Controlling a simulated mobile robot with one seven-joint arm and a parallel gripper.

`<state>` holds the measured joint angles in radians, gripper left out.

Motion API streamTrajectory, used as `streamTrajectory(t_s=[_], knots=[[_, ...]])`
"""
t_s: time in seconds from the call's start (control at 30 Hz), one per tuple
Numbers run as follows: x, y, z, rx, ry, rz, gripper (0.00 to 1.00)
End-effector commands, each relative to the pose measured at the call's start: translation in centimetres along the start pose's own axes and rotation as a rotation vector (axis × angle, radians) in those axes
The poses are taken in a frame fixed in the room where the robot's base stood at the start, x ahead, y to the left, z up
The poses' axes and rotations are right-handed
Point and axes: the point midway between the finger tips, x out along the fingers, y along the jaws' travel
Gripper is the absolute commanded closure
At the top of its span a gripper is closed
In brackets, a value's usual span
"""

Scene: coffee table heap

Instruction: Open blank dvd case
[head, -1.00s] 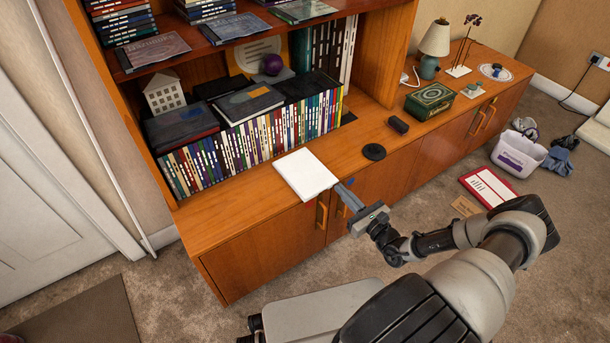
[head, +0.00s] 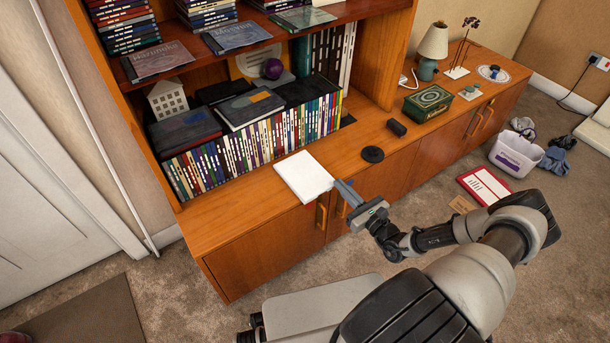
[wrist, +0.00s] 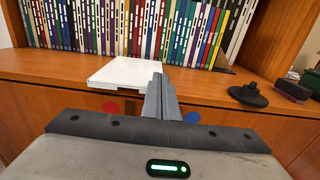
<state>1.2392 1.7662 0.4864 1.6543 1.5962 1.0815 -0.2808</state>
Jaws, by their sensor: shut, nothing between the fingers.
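A flat white case (head: 303,177), with no visible print, lies closed on the wooden cabinet top, its front part by the front edge. It also shows in the wrist view (wrist: 122,72), in front of the row of upright cases. My gripper (head: 343,186) is shut and empty at the right front corner of the white case. In the wrist view the closed fingers (wrist: 158,82) point forward just right of the case. I cannot tell whether the fingertips touch it.
A row of upright cases (head: 250,147) stands behind. A round black object (head: 372,154) and a small dark block (head: 396,128) lie to the right, with a green box (head: 428,102) beyond. The cabinet top (head: 215,225) left of the white case is clear.

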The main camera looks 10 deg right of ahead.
Motion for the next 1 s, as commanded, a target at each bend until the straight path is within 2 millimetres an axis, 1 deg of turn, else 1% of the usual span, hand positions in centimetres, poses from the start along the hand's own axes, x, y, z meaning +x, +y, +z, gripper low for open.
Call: streamTrajectory(t_s=[0.03,0.1,0.3,0.6,0.83,1.0], knots=[[0.0,0.1,0.8,0.0,0.0,0.0,1.0],[0.0,0.2,1.1,0.0,0.0,0.0,1.0],[0.0,0.3,1.4,-0.001,0.0,0.0,1.0],[0.0,1.0,3.3,0.001,0.0,0.0,1.0],[0.0,1.3,3.6,0.0,0.0,0.0,1.0],[0.0,1.8,4.5,0.001,0.0,0.0,1.0]])
